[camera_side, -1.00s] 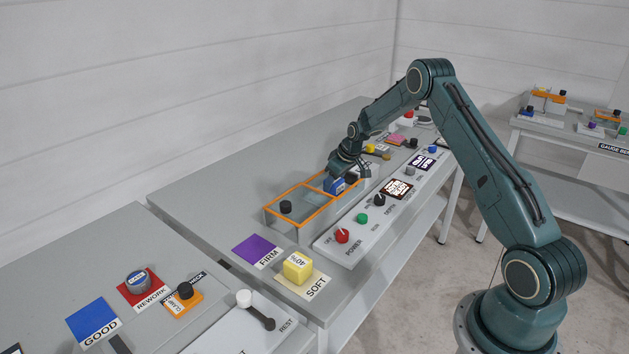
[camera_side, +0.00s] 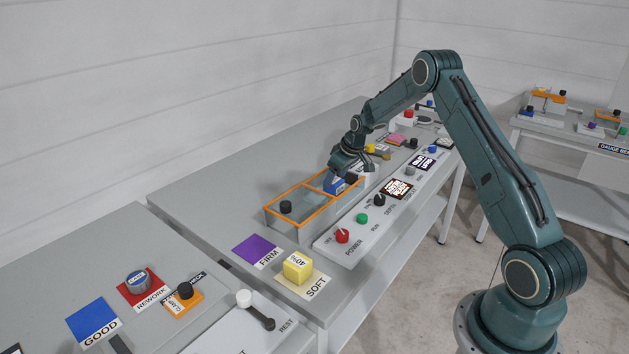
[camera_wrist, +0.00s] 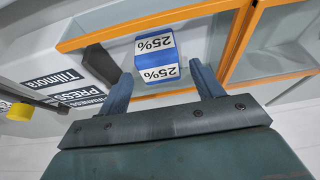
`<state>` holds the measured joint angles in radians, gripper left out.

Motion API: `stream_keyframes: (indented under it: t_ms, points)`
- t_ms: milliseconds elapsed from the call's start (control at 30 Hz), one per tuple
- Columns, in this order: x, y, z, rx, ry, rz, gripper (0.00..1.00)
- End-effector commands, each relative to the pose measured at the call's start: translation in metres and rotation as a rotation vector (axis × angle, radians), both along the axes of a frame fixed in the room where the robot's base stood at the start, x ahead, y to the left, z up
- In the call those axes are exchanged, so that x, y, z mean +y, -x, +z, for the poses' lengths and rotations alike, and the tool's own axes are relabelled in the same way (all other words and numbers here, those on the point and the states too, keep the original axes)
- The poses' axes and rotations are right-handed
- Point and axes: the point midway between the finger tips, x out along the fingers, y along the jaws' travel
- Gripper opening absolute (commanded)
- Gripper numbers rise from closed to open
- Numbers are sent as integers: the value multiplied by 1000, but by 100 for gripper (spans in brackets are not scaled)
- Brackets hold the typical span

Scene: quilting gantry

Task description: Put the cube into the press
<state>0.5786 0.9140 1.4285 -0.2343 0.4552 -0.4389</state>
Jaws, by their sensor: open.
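A blue cube (camera_wrist: 155,58) with white "25%" labels sits in the far compartment of the orange-framed, clear-walled press (camera_side: 299,219). In the side view the cube (camera_side: 334,186) shows just below my gripper (camera_side: 338,175). In the wrist view my gripper (camera_wrist: 161,76) is open, with one blue-grey finger on each side of the cube's near end and visible gaps. Whether the cube rests on the press floor is hard to tell. A yellow cube (camera_side: 298,268) marked "40%" lies on the SOFT pad (camera_side: 317,285).
A control panel (camera_side: 326,247) runs along the front. The purple FIRM pad (camera_side: 255,249) is empty.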

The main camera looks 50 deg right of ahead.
Motion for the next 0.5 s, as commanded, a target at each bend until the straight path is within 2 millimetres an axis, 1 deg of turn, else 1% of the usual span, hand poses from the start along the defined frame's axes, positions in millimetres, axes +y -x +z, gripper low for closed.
stream_keyframes:
  t_ms: [300,500]
  points:
    - [-1,18,44,-3,1,0,66]
    - [0,29,70,-2,1,0,66]
